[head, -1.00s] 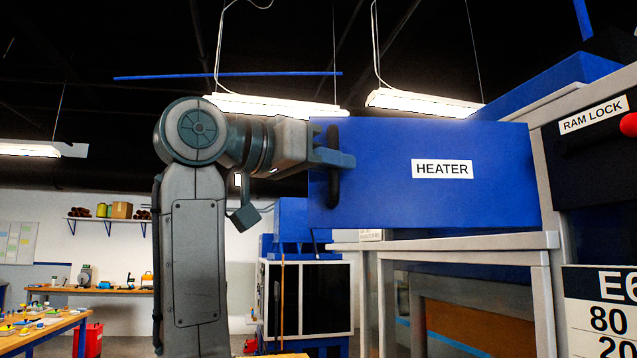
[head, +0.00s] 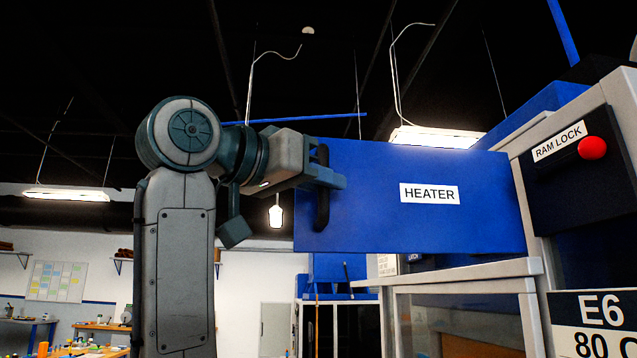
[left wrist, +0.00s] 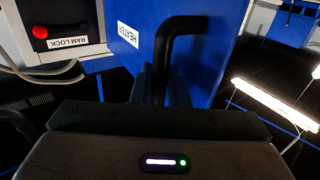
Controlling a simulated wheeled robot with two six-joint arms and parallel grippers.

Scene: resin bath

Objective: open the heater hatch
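The heater hatch (head: 370,215) is a blue panel with a white HEATER label. It stands out from the machine at its right edge, with its free edge at the left. Its black handle (head: 322,215) is on the left part of the panel. My left gripper (head: 328,178) is at the handle, its fingers closed about the bar. In the left wrist view the handle (left wrist: 180,28) runs down between the fingers (left wrist: 165,85), and the hatch (left wrist: 215,55) lies behind it. My right gripper is in neither view.
The machine's pale frame (head: 470,270) stands below and behind the hatch. A black panel with a red RAM LOCK knob (head: 592,148) is at the right, above an E6 sign (head: 603,308). A wall and benches lie far left, with open room before them.

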